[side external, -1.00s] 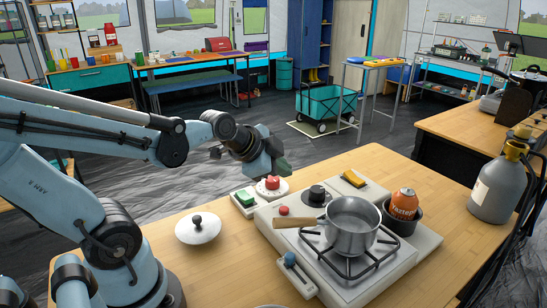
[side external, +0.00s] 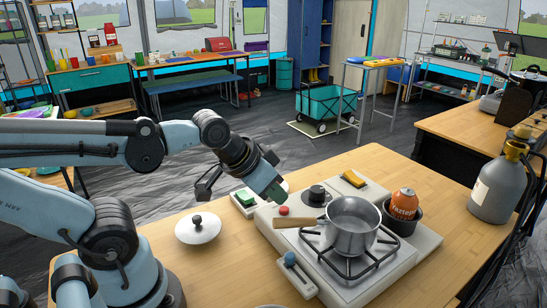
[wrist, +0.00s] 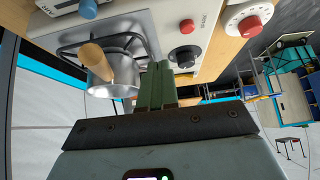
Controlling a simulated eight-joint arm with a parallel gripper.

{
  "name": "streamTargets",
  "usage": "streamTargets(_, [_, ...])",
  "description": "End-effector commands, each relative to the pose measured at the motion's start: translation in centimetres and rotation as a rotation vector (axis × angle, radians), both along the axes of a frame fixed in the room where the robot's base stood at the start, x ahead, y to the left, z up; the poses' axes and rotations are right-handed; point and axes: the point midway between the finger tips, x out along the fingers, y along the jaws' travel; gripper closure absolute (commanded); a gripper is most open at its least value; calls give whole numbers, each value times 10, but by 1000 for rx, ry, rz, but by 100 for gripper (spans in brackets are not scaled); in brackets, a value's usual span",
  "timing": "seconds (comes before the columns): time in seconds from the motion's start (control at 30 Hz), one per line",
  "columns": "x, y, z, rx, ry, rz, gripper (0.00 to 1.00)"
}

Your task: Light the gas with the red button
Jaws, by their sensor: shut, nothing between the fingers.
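A gas stove (side external: 376,287) with a pale body stands on the wooden table. Its small round red button (side external: 283,210) is at the left rear corner; it also shows in the wrist view (wrist: 187,27), near a black knob (wrist: 185,56). My gripper (side external: 279,193) is shut and empty, tilted down just above and behind the red button in the side view. In the wrist view its green fingers (wrist: 158,78) end below the black knob and the button. A gap shows there, so I see no contact with the button.
A metal pot (side external: 352,238) with a wooden handle stands on the burner. A blue knob (side external: 290,258) is on the stove's front left. A white dial with red knob (wrist: 249,22) is beside the stove. A white lid (side external: 198,229) lies left. A gas bottle (side external: 497,185) stands right.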

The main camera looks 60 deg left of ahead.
Motion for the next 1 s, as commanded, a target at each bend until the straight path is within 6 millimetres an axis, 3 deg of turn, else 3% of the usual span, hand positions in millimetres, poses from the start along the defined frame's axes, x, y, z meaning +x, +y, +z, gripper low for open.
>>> streamTargets(0.33, [3, 4, 6, 7, 31, 2, 100])
streamTargets(0.7, [21, 30, 50, 31, 313, 8, 100])
streamTargets(1.0, [25, 42, 69, 28, 447, 4, 100])
